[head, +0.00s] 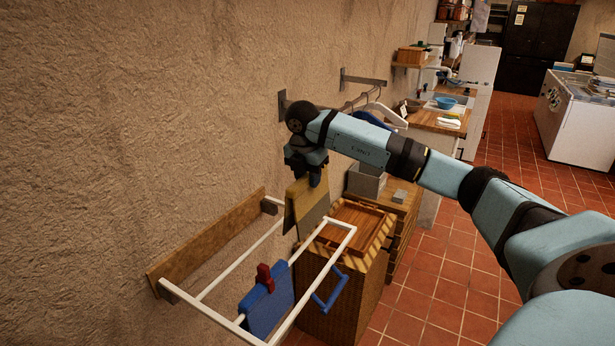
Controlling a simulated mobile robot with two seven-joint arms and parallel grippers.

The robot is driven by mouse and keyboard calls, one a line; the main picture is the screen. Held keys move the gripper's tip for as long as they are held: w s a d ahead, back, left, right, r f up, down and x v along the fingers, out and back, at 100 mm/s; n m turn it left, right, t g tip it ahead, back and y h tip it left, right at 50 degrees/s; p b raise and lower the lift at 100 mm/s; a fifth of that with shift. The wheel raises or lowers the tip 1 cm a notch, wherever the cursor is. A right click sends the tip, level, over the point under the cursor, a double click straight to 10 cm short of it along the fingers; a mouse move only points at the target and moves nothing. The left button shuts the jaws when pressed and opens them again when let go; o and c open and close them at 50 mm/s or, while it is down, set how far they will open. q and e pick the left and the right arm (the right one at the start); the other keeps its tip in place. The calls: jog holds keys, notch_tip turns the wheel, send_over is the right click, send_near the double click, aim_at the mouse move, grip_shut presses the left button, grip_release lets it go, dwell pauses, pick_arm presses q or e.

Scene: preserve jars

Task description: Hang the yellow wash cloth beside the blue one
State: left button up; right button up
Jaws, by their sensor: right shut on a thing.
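My right gripper (307,172) points down and is shut on the yellow cloth (303,203). The cloth hangs from the fingers above the far end of the white wall rack (236,239). I cannot tell whether the cloth touches a rail. The blue cloth (268,309) hangs over a rail at the rack's near end, and a red peg (265,277) sits on top of it. My left gripper is not in view.
A wicker chest (345,290) with a wooden tray (354,226) on top stands behind the rack. Hangers (374,112) hang from a wall rail further back. Tiled floor lies open to the right.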

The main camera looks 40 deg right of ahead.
jog(key=shift+f+b, duration=0.75)
jog(key=shift+f, duration=0.4)
notch_tip(320, 180, down, 4)
jog(key=shift+r+b, duration=0.25)
jog(key=shift+b, duration=0.7)
jog(key=shift+f, duration=0.15)
jog(key=shift+f, duration=3.95)
dwell(1.6)
